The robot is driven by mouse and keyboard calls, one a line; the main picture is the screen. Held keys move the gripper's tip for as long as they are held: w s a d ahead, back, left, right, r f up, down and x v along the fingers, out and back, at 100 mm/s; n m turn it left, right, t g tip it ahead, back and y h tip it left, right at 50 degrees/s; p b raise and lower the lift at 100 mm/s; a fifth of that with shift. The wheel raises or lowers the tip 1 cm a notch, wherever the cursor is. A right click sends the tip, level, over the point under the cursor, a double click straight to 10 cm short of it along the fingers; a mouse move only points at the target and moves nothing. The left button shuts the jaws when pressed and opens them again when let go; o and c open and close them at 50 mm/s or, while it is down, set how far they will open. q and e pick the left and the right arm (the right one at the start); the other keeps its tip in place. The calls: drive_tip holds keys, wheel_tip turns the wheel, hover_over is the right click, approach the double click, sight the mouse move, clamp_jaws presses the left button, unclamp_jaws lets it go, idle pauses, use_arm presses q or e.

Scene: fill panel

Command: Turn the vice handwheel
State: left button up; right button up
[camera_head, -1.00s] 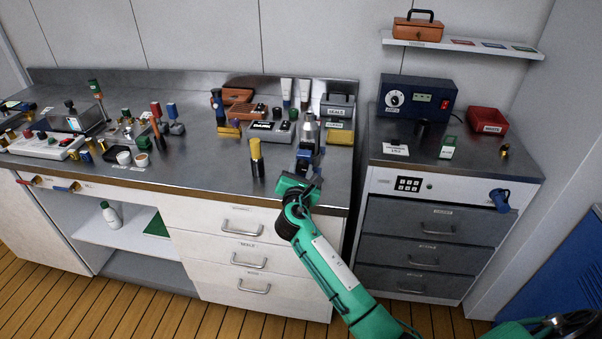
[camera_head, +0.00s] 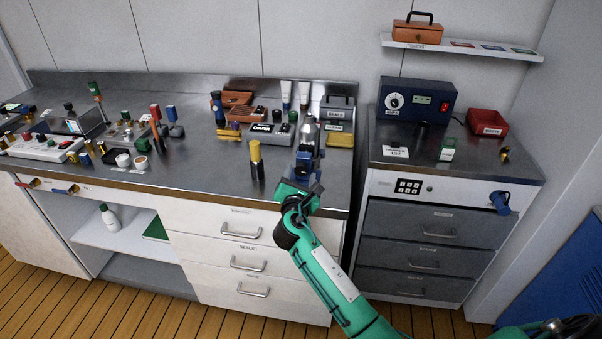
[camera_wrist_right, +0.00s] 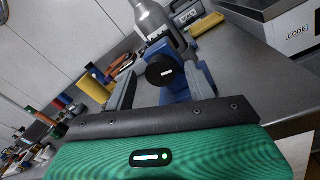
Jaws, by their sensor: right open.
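The blue vice (camera_head: 307,161) stands near the front edge of the workbench, right of its middle. Its handwheel shows in the right wrist view as a dark round disc with a pale mark (camera_wrist_right: 160,70), facing my camera, with the blue vice body (camera_wrist_right: 178,93) behind it. My right gripper (camera_head: 303,182) is at the bench edge, just in front of the vice. In the wrist view its open fingers (camera_wrist_right: 164,80) stand to the left and right of the handwheel, with gaps visible. I cannot tell how deep the wheel sits between them. My left gripper is out of view.
A grey metal bottle (camera_head: 309,132) stands right behind the vice. A yellow-topped dark cylinder (camera_head: 256,160) stands to its left. Yellow blocks and small trays lie farther back. A grey drawer cabinet (camera_head: 430,220) stands to the right.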

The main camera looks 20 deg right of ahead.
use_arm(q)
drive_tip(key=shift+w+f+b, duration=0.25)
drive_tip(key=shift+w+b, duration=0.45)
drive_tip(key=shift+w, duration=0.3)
use_arm(e)
drive_tip(key=v, duration=1.2)
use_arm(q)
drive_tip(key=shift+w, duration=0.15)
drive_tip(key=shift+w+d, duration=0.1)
